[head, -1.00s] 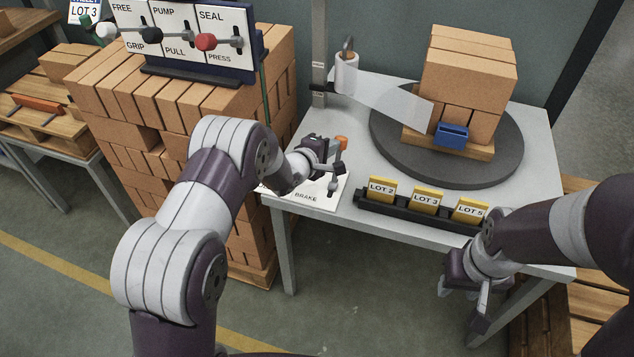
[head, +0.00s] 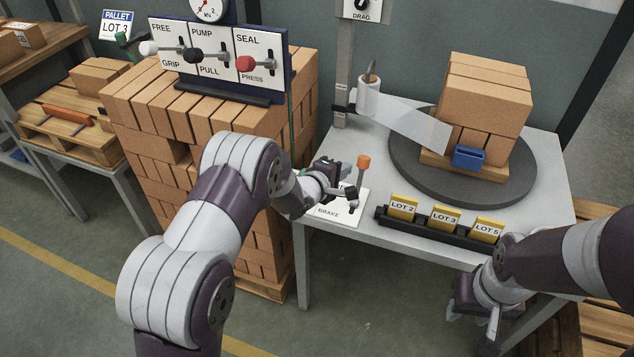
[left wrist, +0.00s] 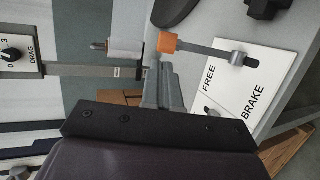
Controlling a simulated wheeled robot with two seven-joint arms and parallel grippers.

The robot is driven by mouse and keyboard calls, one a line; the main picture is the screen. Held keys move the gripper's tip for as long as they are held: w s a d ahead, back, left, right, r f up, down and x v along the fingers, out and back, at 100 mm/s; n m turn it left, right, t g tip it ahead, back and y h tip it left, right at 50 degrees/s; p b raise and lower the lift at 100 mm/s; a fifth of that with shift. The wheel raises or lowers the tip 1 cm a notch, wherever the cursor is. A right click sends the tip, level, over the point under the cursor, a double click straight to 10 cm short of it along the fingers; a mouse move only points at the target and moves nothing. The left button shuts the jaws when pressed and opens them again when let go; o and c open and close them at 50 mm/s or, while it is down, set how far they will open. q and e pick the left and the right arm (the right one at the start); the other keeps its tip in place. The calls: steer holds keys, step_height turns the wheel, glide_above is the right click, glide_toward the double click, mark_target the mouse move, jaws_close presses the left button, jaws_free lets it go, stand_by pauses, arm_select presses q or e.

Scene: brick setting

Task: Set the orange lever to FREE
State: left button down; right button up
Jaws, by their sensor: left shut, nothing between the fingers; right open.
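The orange lever (head: 363,163), a grey stem with an orange knob, stands nearly upright on a white plate (head: 330,212) at the table's left corner. BRAKE is readable on the plate in the head view; the left wrist view shows the knob (left wrist: 167,43) and both FREE and BRAKE on the plate (left wrist: 270,85). I cannot tell exactly which label the lever is at. My left gripper (head: 350,193) is shut and empty, low beside the stem; its fingers (left wrist: 156,72) appear close to the knob in the wrist view. Contact is unclear. My right gripper (head: 474,320) is open and empty, off the table's front edge.
A turntable (head: 410,175) carries stacked bricks with a blue clip, and film runs to it from a roll (head: 368,103). A black rack of yellow lot cards (head: 445,233) lies along the front edge. A lever panel (head: 215,60) stands on the brick stack at left.

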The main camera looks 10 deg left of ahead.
arm_select(q)
steer(key=v, duration=0.7)
steer(key=shift+r, duration=0.25)
arm_select(e)
steer(key=shift+w+d, duration=0.3)
steer(key=shift+w, duration=0.15)
